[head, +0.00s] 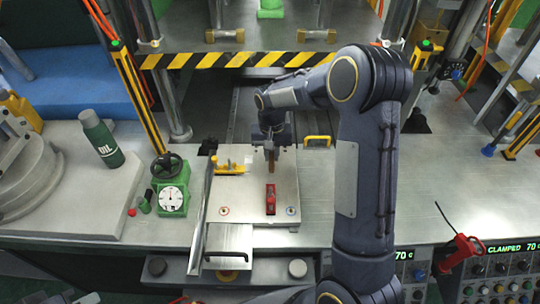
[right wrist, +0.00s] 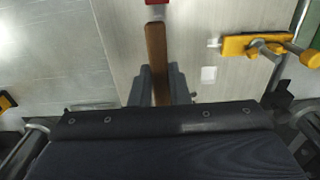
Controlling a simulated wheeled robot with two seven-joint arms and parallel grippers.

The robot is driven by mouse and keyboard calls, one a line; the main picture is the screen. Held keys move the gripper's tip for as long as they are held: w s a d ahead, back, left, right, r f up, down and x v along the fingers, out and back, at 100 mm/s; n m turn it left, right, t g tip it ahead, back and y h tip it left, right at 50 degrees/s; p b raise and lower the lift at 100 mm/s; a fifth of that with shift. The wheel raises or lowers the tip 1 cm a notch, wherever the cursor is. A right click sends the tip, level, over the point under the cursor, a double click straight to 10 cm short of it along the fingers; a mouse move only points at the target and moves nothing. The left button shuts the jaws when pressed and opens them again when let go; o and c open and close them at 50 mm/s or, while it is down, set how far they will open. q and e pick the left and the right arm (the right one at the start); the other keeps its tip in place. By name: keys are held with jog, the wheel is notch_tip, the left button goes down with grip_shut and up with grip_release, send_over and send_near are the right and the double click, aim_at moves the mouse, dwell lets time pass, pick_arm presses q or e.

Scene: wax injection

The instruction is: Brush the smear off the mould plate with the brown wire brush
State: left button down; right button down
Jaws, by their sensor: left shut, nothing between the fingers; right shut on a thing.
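The mould plate (head: 240,190) is a pale flat plate on the bench, also seen in the right wrist view (right wrist: 110,45). My right gripper (head: 270,152) is over its far part, fingers shut on the brown wire brush (right wrist: 157,60). The brush's brown handle shows between the fingers in the right wrist view (right wrist: 157,95); its bristles are hidden, and I cannot tell whether they touch the plate. A small whitish patch (right wrist: 208,74) lies on the plate near the yellow clamp; I cannot tell whether it is the smear. My left gripper is not in view.
A yellow toggle clamp (head: 230,168) and a red block (head: 270,199) sit on the plate. A silver rail (head: 203,210) runs along its left edge. A green gauge (head: 172,195) and an oil bottle (head: 101,138) stand left. Bench right of my arm is mostly clear.

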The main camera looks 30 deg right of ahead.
aim_at(271, 154)
notch_tip(271, 154, up, 2)
jog(key=shift+w+r+p, duration=0.1)
jog(key=shift+r+p, duration=0.15)
jog(key=shift+p, duration=0.4)
jog(key=shift+r, duration=0.25)
jog(key=shift+f, duration=0.15)
